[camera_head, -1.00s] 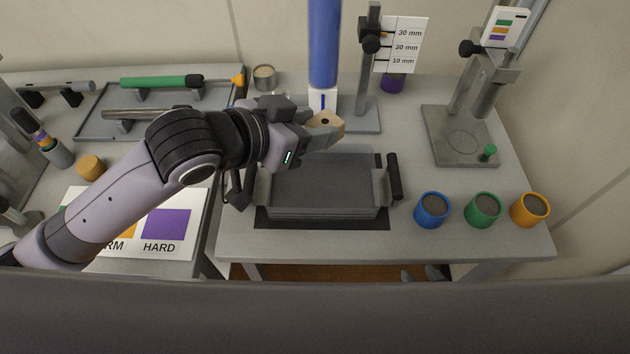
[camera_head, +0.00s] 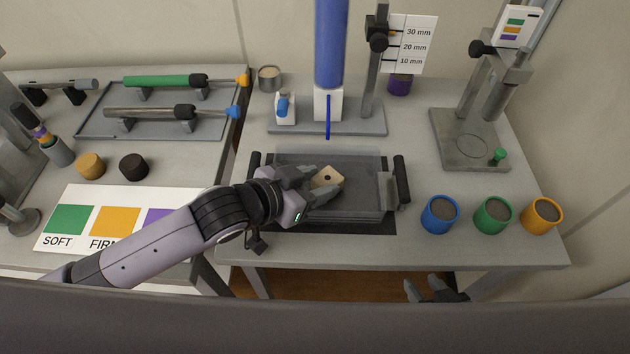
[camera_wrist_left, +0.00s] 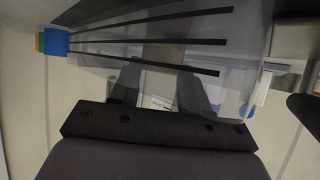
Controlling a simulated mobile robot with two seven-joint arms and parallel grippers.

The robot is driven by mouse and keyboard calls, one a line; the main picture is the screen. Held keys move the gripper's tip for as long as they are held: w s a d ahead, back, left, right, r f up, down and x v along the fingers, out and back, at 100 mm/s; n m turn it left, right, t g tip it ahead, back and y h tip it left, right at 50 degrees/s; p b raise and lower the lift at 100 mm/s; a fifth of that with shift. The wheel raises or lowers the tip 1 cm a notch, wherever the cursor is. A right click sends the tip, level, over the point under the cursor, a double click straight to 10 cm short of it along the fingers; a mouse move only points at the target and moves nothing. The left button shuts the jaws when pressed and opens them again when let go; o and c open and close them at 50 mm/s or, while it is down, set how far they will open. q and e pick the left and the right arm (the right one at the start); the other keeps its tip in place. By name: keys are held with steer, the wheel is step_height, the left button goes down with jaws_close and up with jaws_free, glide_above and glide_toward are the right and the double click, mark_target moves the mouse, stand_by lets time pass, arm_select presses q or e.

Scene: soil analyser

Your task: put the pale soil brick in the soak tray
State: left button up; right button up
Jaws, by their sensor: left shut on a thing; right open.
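The pale soil brick (camera_head: 327,178) is a small beige block with a dark hole in its top. My left gripper (camera_head: 316,186) is shut on it and holds it over the left-middle part of the grey soak tray (camera_head: 360,206), within its outline in the head view. I cannot tell whether the brick touches the tray floor. The tray has dark handles at its left and right ends. My right gripper (camera_head: 434,288) is open and empty, low in front of the table edge.
Blue (camera_head: 440,213), green (camera_head: 492,214) and orange (camera_head: 542,214) cups stand right of the tray. A blue column tester (camera_head: 328,105) with a grey base stands behind it. A grey stand (camera_head: 470,140) is at the right. A colour card (camera_head: 115,225) lies at the left.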

arm_select(q)
steer(key=o, duration=0.9)
steer(key=shift+f, duration=0.1)
steer(key=p+v, duration=0.1)
steer(key=v, duration=1.1)
steer(key=shift+s, duration=0.1)
